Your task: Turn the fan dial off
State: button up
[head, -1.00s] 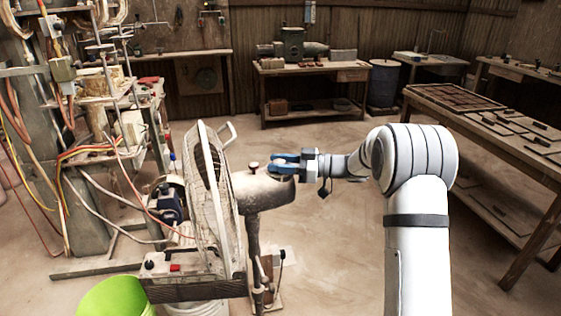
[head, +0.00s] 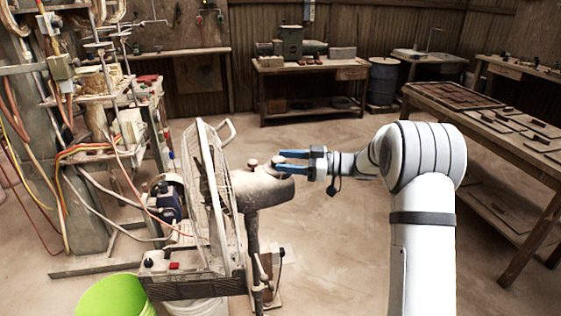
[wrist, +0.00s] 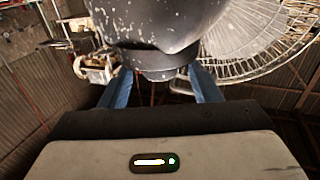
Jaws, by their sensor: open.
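The fan (head: 207,195) stands at the left centre of the head view, its pale wire cage edge-on and its worn grey motor housing (head: 262,190) to the right. A small reddish-brown knob (head: 252,163) sits on top of the housing. My gripper (head: 281,161) is open, its blue fingers pointing left at the housing's rear top. In the wrist view, a grey round piece (wrist: 157,65) below the housing lies between the parted fingers. I cannot tell whether they touch it, or whether this piece is the dial.
Cables and a cluttered rack (head: 95,150) fill the left. A workbench (head: 490,125) stands at the right, another bench (head: 310,70) at the back. The floor between them is mostly clear.

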jog(key=d, duration=0.5)
jog(key=shift+s+d, duration=0.1)
jog(key=shift+s, duration=0.05)
jog(key=w+d+r+m+t+h, duration=0.3)
jog(key=w+r+m+t+h, duration=0.25)
jog(key=r+t, duration=0.4)
jog(key=s+d+m+t+h+p, duration=0.2)
jog(key=s+d+m+t+h, duration=0.1)
jog(key=s+d+m+h, duration=0.7)
jog(key=s+f+g, duration=0.3)
jog(key=s, duration=0.7)
jog(key=s+a+f+m+g+h, duration=0.1)
jog(key=s+f+g, duration=0.3)
jog(key=s, duration=0.6)
jog(key=s+f+g+h, duration=0.1)
jog(key=s+f+g, duration=0.2)
jog(key=s, duration=0.7)
jog(key=shift+s+a+f+m+g+p, duration=0.2)
jog(key=shift+a+f+m+g+p, duration=0.2)
jog(key=shift+g, duration=0.15)
